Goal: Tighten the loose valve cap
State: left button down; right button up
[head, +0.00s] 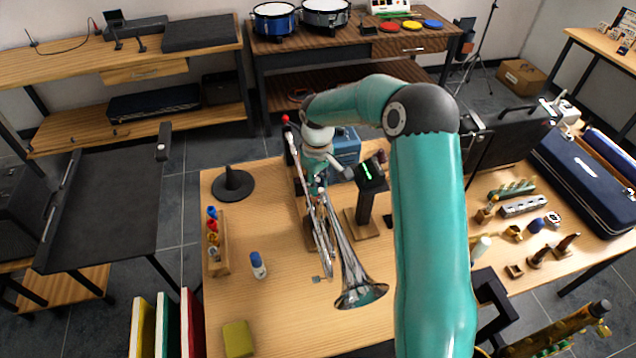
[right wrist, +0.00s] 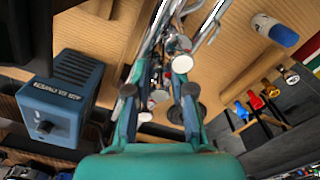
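A silver trumpet (head: 348,262) rests on a stand on the wooden table, its bell toward the front. My right gripper (head: 316,178) is at the trumpet's far part, where the arm and its own body hide much of the valves. In the right wrist view the two fingers of my right gripper (right wrist: 159,92) stand apart on either side of the valve area. Pale round caps (right wrist: 182,64) show at and between the fingertips. I cannot tell which cap is loose, or whether a finger touches one. My left gripper is not in view.
A blue box (head: 346,143) stands behind the trumpet and also shows in the right wrist view (right wrist: 62,98).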

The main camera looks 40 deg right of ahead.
grip_shut()
jog(key=m+b, duration=0.3)
jog(key=shift+f+m, duration=0.15)
jog(key=shift+m, duration=0.15)
jog(key=m+b, duration=0.2)
jog(key=m, duration=0.1)
jog(key=shift+m+b, duration=0.45)
jog(key=shift+m, duration=0.65)
jog(key=o, duration=0.7)
grip_release()
